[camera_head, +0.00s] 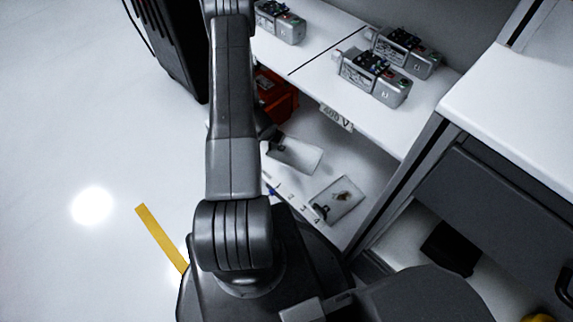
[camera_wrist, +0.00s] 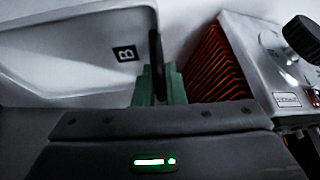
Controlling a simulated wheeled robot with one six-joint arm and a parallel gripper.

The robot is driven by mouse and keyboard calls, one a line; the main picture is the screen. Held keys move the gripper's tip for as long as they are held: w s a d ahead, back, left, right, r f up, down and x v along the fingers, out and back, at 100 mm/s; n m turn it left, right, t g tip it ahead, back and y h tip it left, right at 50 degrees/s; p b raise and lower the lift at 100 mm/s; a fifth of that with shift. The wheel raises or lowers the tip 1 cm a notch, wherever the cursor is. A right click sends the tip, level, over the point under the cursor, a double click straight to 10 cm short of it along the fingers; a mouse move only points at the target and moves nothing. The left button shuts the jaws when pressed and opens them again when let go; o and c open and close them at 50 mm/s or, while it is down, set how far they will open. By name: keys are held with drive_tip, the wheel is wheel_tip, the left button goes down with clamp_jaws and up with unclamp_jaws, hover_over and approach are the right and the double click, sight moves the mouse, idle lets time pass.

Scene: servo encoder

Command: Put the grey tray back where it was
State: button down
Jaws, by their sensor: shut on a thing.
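A light grey tray (camera_head: 295,153) is at the lower white shelf, just right of my arm in the head view. In the wrist view a pale grey tray surface (camera_wrist: 65,45) fills the upper left, with a dark square label "B" near its right end. My gripper (camera_wrist: 165,82), with green finger pads, is shut on the tray's edge beside that label. In the head view my arm hides most of the gripper. Whether the tray touches the shelf cannot be told. A second grey tray (camera_head: 350,194) with small parts in it lies nearer on the lower shelf.
A red-orange finned unit (camera_head: 278,92) stands beyond the tray; close in the wrist view are orange fins (camera_wrist: 215,67) and a grey box with a black knob (camera_wrist: 301,40). Several grey devices stand on the upper shelf (camera_head: 310,75). A cabinet (camera_head: 500,190) stands right.

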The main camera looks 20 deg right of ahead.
sight(272, 148)
drive_tip(key=shift+n, duration=0.4)
drive_tip(key=f+b, duration=0.1)
drive_tip(key=f, duration=0.1)
drive_tip(key=f+b, duration=0.2)
drive_tip(key=f, duration=0.1)
drive_tip(key=shift+s+a+f, duration=0.1)
drive_tip(key=shift+a+f, duration=0.1)
drive_tip(key=shift+f, duration=0.1)
drive_tip(key=shift+f+b, duration=1.3)
drive_tip(key=shift+f, duration=1.05)
drive_tip(key=shift+r, duration=0.15)
drive_tip(key=c, duration=1.5)
unclamp_jaws()
drive_tip(key=p+v, duration=0.3)
drive_tip(key=v, duration=0.9)
